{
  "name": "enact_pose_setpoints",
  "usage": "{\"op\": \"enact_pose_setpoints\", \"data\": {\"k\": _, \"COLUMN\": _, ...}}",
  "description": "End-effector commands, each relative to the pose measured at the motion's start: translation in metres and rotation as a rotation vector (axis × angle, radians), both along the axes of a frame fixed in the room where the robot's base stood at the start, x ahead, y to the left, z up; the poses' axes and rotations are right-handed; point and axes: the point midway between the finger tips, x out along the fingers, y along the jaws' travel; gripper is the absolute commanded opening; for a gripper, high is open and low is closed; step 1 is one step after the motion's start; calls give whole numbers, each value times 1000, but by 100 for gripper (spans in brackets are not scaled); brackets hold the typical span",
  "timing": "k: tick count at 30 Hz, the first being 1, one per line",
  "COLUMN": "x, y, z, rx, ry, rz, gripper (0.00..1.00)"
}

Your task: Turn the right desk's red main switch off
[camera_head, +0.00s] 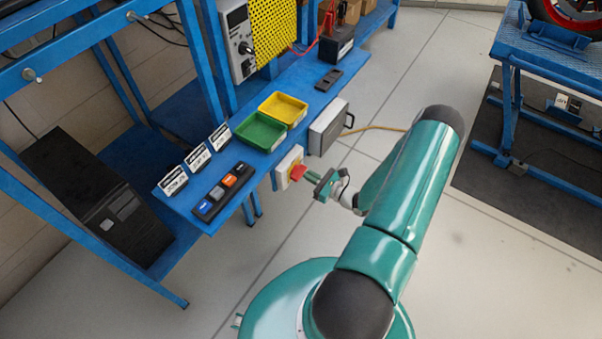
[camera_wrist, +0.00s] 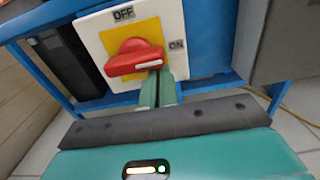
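The red main switch (camera_wrist: 135,60) is a rotary knob on a yellow plate in a white box (camera_wrist: 185,40) on the front edge of the blue desk. OFF is printed above the knob and ON to its right. The handle lies sideways, its white-marked end toward the ON side. In the head view the red knob (camera_head: 297,172) faces my gripper (camera_head: 310,176). In the wrist view my gripper's green fingers (camera_wrist: 157,85) are together with only a thin line between them, right below the handle's marked end. I cannot tell whether they touch it.
The desk (camera_head: 270,84) holds a green tray (camera_head: 262,132), a yellow tray (camera_head: 284,108), small label stands and a button strip (camera_head: 223,192). A grey box (camera_head: 327,127) hangs right of the switch with a cable. A blue lift bench (camera_head: 545,70) stands at right. Floor between is clear.

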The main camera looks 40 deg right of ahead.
Motion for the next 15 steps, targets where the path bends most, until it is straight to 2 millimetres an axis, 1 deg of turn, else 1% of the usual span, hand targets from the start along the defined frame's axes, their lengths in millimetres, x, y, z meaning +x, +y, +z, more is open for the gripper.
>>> {"op": "enact_pose_setpoints", "data": {"k": 1, "x": 8, "y": 6, "z": 3, "rx": 3, "ry": -8, "rz": 10, "gripper": 0}}
{"op": "enact_pose_setpoints", "data": {"k": 8, "x": 9, "y": 6, "z": 3, "rx": 1, "ry": -7, "rz": 11, "gripper": 0}}
{"op": "enact_pose_setpoints", "data": {"k": 15, "x": 10, "y": 3, "z": 7, "rx": 0, "ry": -7, "rz": 10, "gripper": 0}}
